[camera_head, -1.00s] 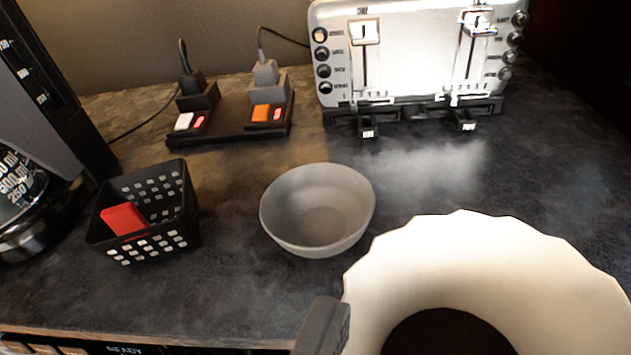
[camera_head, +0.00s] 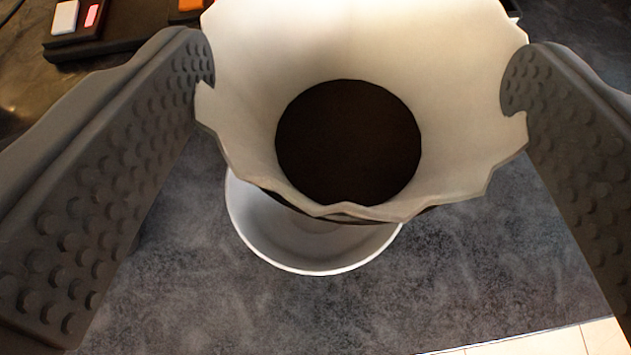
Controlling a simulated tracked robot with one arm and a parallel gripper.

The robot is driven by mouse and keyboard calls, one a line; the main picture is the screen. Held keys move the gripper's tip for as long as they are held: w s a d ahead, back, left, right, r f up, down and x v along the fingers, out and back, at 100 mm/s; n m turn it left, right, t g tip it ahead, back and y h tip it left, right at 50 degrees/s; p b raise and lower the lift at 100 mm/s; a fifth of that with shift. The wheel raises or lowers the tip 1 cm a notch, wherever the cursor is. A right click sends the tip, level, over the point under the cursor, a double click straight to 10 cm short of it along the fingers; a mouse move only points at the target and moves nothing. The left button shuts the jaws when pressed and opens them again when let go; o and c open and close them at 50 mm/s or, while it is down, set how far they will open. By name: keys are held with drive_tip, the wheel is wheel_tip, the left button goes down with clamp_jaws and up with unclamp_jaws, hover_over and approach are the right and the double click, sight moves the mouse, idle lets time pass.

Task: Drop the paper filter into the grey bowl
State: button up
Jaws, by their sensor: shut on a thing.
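The white paper filter (camera_head: 455,110) has a wavy rim and a dark round area at its bottom. It fills the upper middle of the view, with its mouth facing the camera. My gripper (camera_head: 357,76) has one ribbed grey finger on each side of the filter, shut on its rim. The grey bowl (camera_head: 300,240) stands on the counter below the filter. Only its front part and left rim show; the filter hides the rest. The filter overlaps the bowl in the picture, and the gap between them is hard to judge.
The dark speckled counter (camera_head: 480,270) is clear around the bowl. A power strip with a white switch (camera_head: 65,17) and a red-lit switch lies at the upper left. The counter's front edge and light floor tiles (camera_head: 560,343) show at the lower right.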

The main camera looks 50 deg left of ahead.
drive_tip(key=shift+f, duration=1.15)
drive_tip(key=o, duration=1)
drive_tip(key=shift+s, duration=0.1)
drive_tip(key=v, duration=1.3)
drive_tip(key=shift+s+d+r+b, duration=0.1)
drive_tip(key=shift+s+d+b, duration=0.15)
drive_tip(key=shift+b, duration=0.1)
drive_tip(key=s+d+r+m+t+h, duration=0.1)
drive_tip(key=s+d+r+m+h, duration=0.1)
drive_tip(key=s+r, duration=0.6)
drive_tip(key=s+d+r+m+t+h, duration=0.2)
drive_tip(key=s+d+r, duration=0.5)
drive_tip(key=r, duration=0.6)
drive_tip(key=s+d+r+m+t+h, duration=0.2)
drive_tip(key=s+d+r+m+h, duration=0.2)
drive_tip(key=s+r, duration=0.5)
wheel_tip(320, 180, up, 2)
drive_tip(key=shift+d+r+h, duration=0.1)
drive_tip(key=shift+d+h, duration=0.05)
drive_tip(key=shift+h, duration=0.35)
